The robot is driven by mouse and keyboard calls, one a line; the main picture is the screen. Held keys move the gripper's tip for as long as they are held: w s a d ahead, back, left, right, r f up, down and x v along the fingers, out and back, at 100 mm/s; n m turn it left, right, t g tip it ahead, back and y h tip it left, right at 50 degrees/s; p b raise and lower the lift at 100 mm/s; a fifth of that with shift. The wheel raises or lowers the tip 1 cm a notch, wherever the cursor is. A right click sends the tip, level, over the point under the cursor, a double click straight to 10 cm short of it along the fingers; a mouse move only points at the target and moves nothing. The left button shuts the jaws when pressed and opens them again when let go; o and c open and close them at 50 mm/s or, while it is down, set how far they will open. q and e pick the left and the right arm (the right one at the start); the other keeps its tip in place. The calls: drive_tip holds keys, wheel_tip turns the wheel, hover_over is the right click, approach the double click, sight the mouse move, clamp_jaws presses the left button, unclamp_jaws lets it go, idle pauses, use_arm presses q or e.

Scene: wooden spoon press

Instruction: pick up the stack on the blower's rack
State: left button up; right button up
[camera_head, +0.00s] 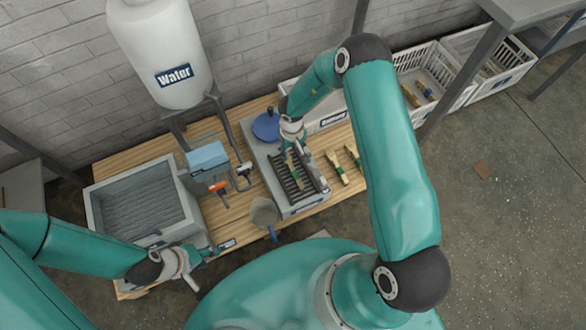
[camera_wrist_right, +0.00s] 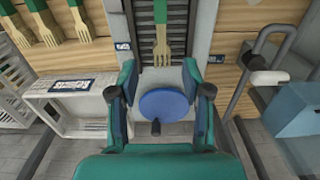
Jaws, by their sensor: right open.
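The blower's rack (camera_head: 312,204) is a dark slatted grid on a grey unit; its slats also show in the right wrist view (camera_wrist_right: 145,25). The stack (camera_wrist_right: 162,40) lies on it as a pale wooden fork shape with a green band; I cannot tell how many pieces it holds.
Wooden forks with green bands (camera_head: 337,168) lie right of the blower. A blue round knob (camera_head: 266,126) is behind the rack. A grey sink (camera_head: 143,198), blue box (camera_head: 207,158) and orange-handled tool (camera_head: 218,187) stand left. White crates (camera_head: 425,85) are at the back right.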

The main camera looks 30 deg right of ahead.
sight(291, 166)
wheel_tip(291, 166, down, 8)
drive_tip(key=shift+r+b, duration=0.25)
drive_tip(key=shift+b, duration=0.85)
drive_tip(key=f, duration=0.1)
drive_tip(key=f+b, duration=0.1)
drive_tip(key=f, duration=0.1)
drive_tip(key=f+b, duration=0.1)
drive_tip(key=f, duration=0.1)
drive_tip(key=shift+w+a, duration=0.1)
drive_tip(key=shift+w, duration=0.2)
clamp_jaws()
